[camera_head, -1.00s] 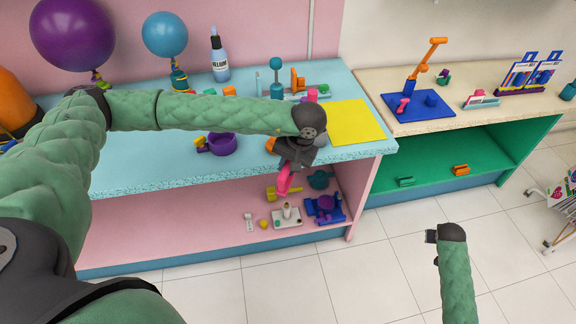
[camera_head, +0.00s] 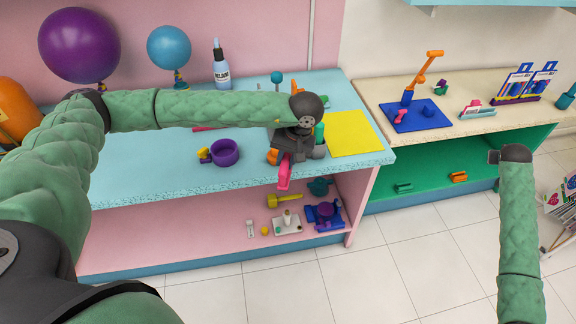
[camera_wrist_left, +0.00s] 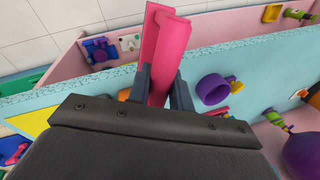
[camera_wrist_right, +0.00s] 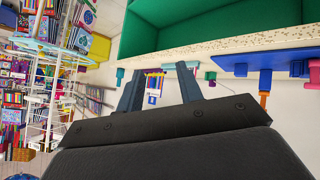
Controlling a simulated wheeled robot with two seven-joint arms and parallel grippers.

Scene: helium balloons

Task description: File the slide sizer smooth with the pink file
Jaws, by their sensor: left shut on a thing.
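My left gripper (camera_head: 288,158) is at the front edge of the blue counter, pointing down. It is shut on a pink block-like piece, which looks like the pink file (camera_head: 284,174). The file also shows between the fingers in the left wrist view (camera_wrist_left: 166,45), with a ridged long shape. I cannot tell for sure which thing is the slide sizer; an orange upright part (camera_head: 296,88) stands behind my left wrist, mostly hidden. My right gripper (camera_head: 493,157) is over the floor by the right counter. In the right wrist view its fingers (camera_wrist_right: 160,85) are apart and empty.
A yellow sheet (camera_head: 353,132) lies right of my left gripper. A purple ring-shaped cup (camera_head: 224,152) stands to its left. A blue board (camera_head: 415,115) lies on the beige counter (camera_head: 480,118). The pink shelf below holds several small things. The blue counter's left front is clear.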

